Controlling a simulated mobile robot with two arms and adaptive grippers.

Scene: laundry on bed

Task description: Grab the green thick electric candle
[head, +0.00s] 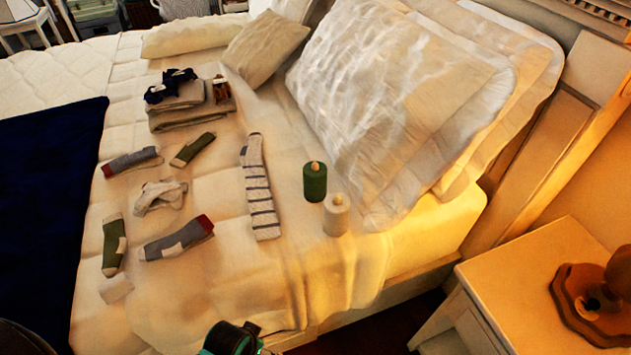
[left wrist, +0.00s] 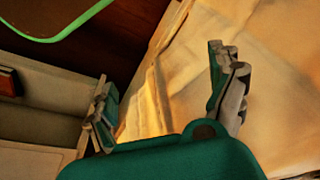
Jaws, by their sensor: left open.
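The green thick electric candle (head: 314,182) stands upright on the bed, near the pillows and behind and left of a cream candle (head: 336,214). My left gripper (head: 235,341) shows only partly at the bottom edge of the head view, well in front of the candles and near the bed's front edge. In the left wrist view its two fingers (left wrist: 165,100) are wide apart with nothing between them, over the edge of the bed cover. No candle shows in the left wrist view. My right gripper is not in view.
A striped sock (head: 259,188) lies left of the candles, with several other socks further left. Folded cloths (head: 178,106) lie behind. Large pillows (head: 372,90) lie behind and right of the candles. A nightstand (head: 500,285) stands at the right, beyond a floor gap.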

